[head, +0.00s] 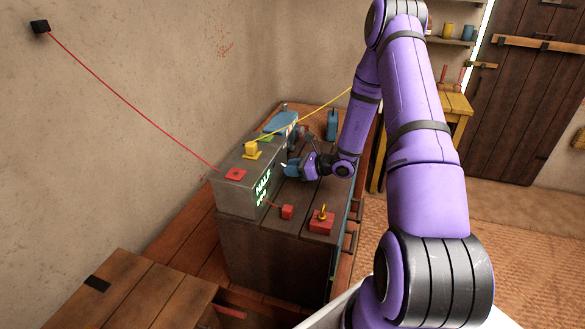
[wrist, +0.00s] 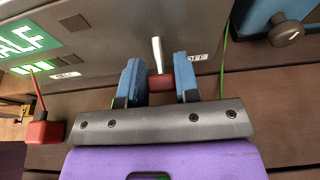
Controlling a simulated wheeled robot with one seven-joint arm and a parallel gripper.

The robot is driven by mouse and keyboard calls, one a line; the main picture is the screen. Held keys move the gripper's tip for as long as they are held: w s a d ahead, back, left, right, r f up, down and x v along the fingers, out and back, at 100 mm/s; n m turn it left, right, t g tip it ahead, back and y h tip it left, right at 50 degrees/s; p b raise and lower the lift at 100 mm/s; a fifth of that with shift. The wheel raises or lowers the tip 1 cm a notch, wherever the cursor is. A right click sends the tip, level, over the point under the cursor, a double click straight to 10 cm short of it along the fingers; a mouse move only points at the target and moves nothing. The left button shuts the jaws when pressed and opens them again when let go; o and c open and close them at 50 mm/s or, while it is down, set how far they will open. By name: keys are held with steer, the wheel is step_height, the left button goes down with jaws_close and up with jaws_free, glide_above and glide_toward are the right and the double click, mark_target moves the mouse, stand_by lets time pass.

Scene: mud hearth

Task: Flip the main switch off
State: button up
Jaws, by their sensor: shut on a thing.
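The main switch sits on the front of a grey box (head: 232,197), which also fills the top of the wrist view (wrist: 115,45). Its lever is a pale metal rod (wrist: 156,52) with a red grip (wrist: 160,83). My gripper (wrist: 160,80) is shut on the red grip, one blue finger on each side. An OFF label (wrist: 197,57) is on the box just right of the lever; another label (wrist: 65,75), hard to read, is to the left. In the head view my gripper (head: 291,168) is at the box's right end and hides the lever.
The box's green display (head: 264,187) reads HALF. A red plug (head: 287,212) and a red block with a yellow ring (head: 322,220) are on the wooden top in front. A blue device (wrist: 285,25) is close right of the box. Red and yellow cables run to the box.

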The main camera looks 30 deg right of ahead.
steer(key=o, duration=0.9)
steer(key=v, duration=1)
steer(key=shift+s+d+r, duration=0.1)
steer(key=shift+s+d, duration=0.2)
